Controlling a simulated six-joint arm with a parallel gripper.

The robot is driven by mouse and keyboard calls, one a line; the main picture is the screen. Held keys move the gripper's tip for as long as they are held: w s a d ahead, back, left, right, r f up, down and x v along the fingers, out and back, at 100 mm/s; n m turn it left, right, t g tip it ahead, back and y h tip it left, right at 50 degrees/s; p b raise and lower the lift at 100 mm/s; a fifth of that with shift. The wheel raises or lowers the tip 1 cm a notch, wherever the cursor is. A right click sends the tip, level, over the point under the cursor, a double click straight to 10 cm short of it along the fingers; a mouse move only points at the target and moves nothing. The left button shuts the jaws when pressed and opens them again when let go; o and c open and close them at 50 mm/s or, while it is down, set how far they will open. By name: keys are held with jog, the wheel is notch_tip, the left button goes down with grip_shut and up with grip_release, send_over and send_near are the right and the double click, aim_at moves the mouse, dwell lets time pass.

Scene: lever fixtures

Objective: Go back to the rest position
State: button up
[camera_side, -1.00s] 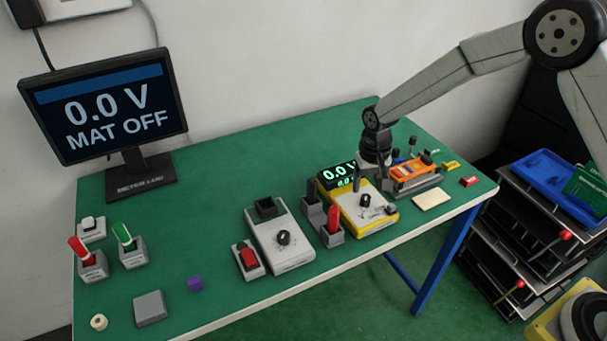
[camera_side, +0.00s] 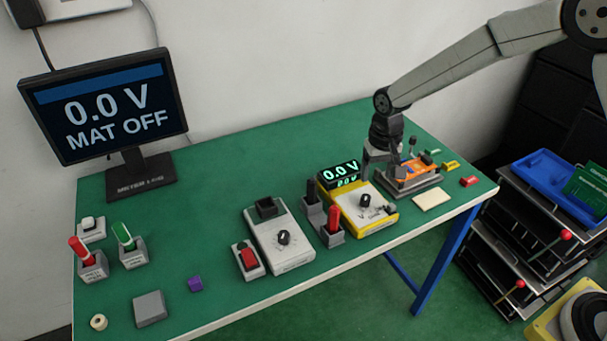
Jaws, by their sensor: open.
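My gripper (camera_side: 384,175) points down above the right part of the green table, between the yellow meter and the orange board. Its jaws are open, with one finger showing on the left and the other near the orange board. The orange board (camera_side: 418,166) sits on a grey holder (camera_side: 407,188), and my gripper hides its left end. The yellow meter (camera_side: 370,225) stands just left of and in front of my gripper; its display (camera_side: 340,173) reads 0.0 V. I cannot tell whether my fingers touch anything.
Lever fixtures with a red lever (camera_side: 79,250) and a green lever (camera_side: 123,236) stand at the left. A white box with a knob (camera_side: 283,238) is mid-table. A monitor (camera_side: 105,105) reads "MAT OFF". The table (camera_side: 225,190) is clear at the back. Trays (camera_side: 535,245) stand right.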

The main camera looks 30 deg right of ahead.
jog(key=s+d+r+n+t, duration=0.1)
jog(key=s+d+r, duration=0.1)
jog(key=s, duration=0.7)
jog(key=s+d+r+n+t, duration=0.1)
jog(key=s+d+r+n, duration=0.1)
jog(key=s, duration=0.8)
jog(key=shift+d, duration=0.9)
